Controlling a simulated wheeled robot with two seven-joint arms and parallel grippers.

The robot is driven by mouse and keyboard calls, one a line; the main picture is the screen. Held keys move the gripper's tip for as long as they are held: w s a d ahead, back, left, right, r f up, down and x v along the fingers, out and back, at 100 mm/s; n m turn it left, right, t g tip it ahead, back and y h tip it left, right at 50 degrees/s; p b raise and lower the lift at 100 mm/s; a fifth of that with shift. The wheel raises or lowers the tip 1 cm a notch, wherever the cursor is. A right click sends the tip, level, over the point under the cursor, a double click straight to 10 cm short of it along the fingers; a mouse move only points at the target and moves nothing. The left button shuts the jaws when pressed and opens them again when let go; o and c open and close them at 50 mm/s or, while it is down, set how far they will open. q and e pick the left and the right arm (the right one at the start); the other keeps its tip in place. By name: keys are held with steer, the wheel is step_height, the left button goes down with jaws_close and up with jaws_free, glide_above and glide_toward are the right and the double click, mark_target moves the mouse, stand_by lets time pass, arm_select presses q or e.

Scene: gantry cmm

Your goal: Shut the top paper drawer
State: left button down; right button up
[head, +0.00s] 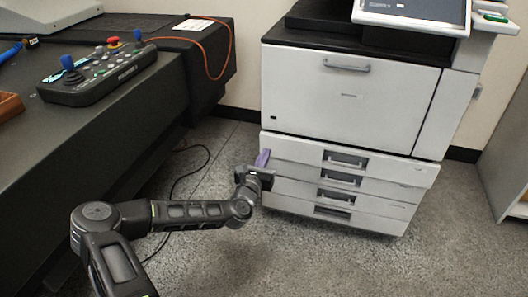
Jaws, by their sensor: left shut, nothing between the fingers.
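The white copier holds a stack of paper drawers low in its body. The top paper drawer (300,153) has a dark recessed handle (345,160) at its middle, and its front stands a little out past the drawers below. My left gripper (262,158) is shut and empty, with purple fingers pointing up at the left end of the top drawer's front. I cannot tell whether the fingers touch it. The gripper's body hides the left ends of the lower drawers. My right gripper is out of view.
The lower drawers (385,208) look closed. A dark bench (110,130) with a joystick control box (100,78) fills the left side. A black cable (185,180) lies on the grey floor between bench and copier. A pale cabinet (505,160) stands at the right edge.

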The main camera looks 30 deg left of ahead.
arm_select(q)
steer(key=p+v, duration=0.2)
steer(key=v, duration=0.5)
steer(key=shift+s, duration=0.4)
steer(key=c, duration=2.2)
jaws_free()
steer(key=shift+r, duration=0.1)
